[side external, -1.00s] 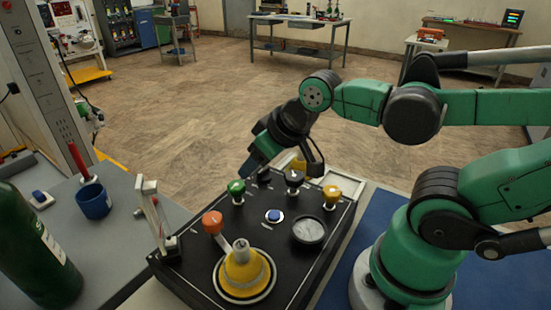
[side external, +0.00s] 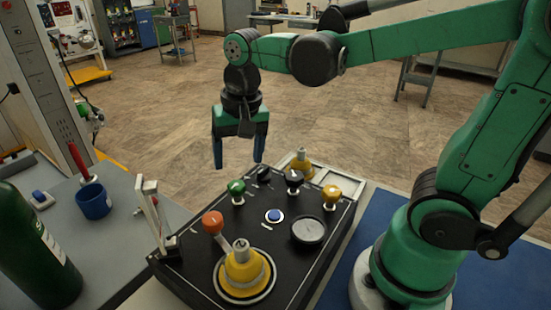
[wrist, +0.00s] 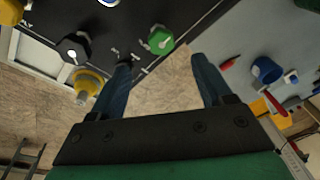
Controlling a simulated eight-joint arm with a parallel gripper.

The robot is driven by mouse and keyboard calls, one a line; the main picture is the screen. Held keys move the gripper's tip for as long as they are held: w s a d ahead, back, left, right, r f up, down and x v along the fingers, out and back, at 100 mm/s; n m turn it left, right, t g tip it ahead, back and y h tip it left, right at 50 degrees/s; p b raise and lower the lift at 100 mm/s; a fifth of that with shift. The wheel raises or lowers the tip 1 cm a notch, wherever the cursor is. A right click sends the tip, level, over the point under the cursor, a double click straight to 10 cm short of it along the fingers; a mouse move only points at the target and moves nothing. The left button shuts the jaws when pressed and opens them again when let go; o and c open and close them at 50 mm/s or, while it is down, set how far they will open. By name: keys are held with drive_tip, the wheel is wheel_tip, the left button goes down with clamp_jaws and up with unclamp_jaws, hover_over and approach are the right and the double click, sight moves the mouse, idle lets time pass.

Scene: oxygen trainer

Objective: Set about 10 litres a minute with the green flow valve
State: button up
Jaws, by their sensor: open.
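The green flow valve (side external: 236,188) is a small green knob on the left back part of the black panel (side external: 190,262). It also shows in the wrist view (wrist: 161,40), just beyond and between my fingertips. My gripper (side external: 238,165) is open and empty, pointing down above and behind the panel's back edge, apart from the green knob. Its two blue fingers show in the wrist view (wrist: 160,65). A clear upright flow tube (side external: 156,218) stands at the panel's left edge; its reading is too small to tell. A round gauge (side external: 308,230) sits at the right.
Black (side external: 293,179) and yellow (side external: 331,196) knobs stand right of the green one. A blue button (side external: 274,215), an orange-handled lever (side external: 213,223) and a yellow regulator (side external: 245,272) stand nearer. A blue cup (side external: 93,201) and green cylinder (side external: 35,250) are left. Space above the panel is clear.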

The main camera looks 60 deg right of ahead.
sight(237, 184)
drive_tip(key=shift+w+a+f+m+g, duration=0.15)
drive_tip(key=shift+w+m+g, duration=0.35)
drive_tip(key=shift+m+g, duration=0.3)
drive_tip(key=shift+f+m, duration=0.15)
drive_tip(key=shift+m, duration=0.15)
drive_tip(key=shift+f, duration=2.7)
clamp_jaws()
